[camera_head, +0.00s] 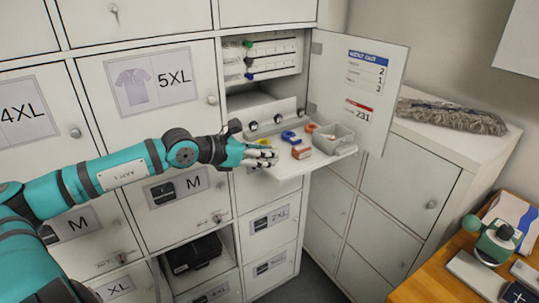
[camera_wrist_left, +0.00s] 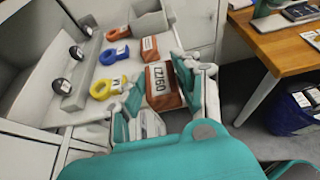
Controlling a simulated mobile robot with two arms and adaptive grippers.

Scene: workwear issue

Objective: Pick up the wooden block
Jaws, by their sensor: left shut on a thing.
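The wooden block (camera_wrist_left: 162,84) is orange-brown with a white printed label on its face. It lies between the two fingers of my left gripper (camera_wrist_left: 163,98) in the left wrist view, and the gripper is shut on it. I cannot tell whether the block is clear of the shelf. My right gripper is in neither view.
The shelf also bears a blue ring (camera_wrist_left: 114,56), a yellow ring (camera_wrist_left: 100,89), a smaller orange block (camera_wrist_left: 149,48) and a grey bin (camera_head: 333,138). The open locker door (camera_head: 357,90) stands to the right. A wooden table (camera_head: 450,270) is at the lower right.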

